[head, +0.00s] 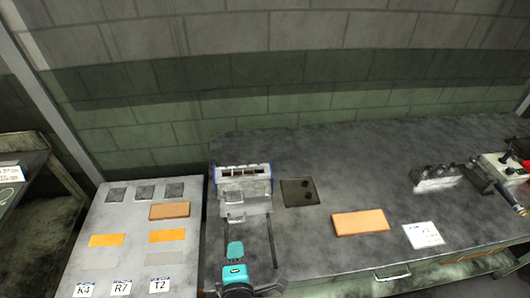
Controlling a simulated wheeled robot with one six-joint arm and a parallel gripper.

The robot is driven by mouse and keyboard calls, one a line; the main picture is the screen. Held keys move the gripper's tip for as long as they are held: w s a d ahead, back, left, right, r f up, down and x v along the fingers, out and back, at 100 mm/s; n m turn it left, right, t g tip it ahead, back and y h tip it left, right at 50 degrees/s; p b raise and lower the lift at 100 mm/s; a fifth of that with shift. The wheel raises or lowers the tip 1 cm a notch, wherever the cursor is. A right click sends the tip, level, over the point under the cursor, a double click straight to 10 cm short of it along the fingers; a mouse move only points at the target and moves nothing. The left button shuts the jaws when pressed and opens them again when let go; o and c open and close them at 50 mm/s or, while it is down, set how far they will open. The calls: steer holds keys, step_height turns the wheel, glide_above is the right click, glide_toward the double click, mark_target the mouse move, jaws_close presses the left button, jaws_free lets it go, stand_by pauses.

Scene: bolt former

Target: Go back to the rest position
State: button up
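My arm (236,271), with teal caps, shows at the bottom centre, over the front left part of the grey workbench (330,160). Its links point up the picture toward a grey slotted block (243,180) with blue ends. I cannot make out the fingertips of my gripper clearly, nor whether it holds anything. I cannot tell whether my arm touches the block or only overlaps it in this view.
Left is a grey board (110,235) with dark squares, orange and brown blocks, and labels K4, R7, T2. On the bench are a dark plate (299,192), an orange block (361,222), a white card (423,235) and metal fixtures (436,178). A brick wall stands behind.

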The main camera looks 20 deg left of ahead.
steer(key=w+d+r+m+g+h+b, duration=0.2)
steer(key=w+d+r+m+h, duration=0.15)
steer(key=w, duration=0.25)
steer(key=w+d+r+m+g+h+b, duration=0.2)
steer(key=w+m+h+b, duration=0.1)
steer(key=w+m, duration=0.2)
steer(key=w+d+r+m+g+b, duration=0.35)
steer(key=d+r+g, duration=0.2)
steer(key=d, duration=0.35)
steer(key=s+d+r+m+g+y+b, duration=0.25)
steer(key=s+d+r, duration=0.25)
steer(key=d+r, duration=0.3)
steer(key=s+d+r+g+y+b, duration=0.1)
steer(key=s+d+r, duration=0.1)
steer(key=s+d, duration=0.2)
steer(key=s+d+r+m+g+y+b, duration=0.1)
steer(key=s+d+r+b, duration=0.1)
steer(key=s, duration=0.8)
steer(key=shift+d, duration=0.85)
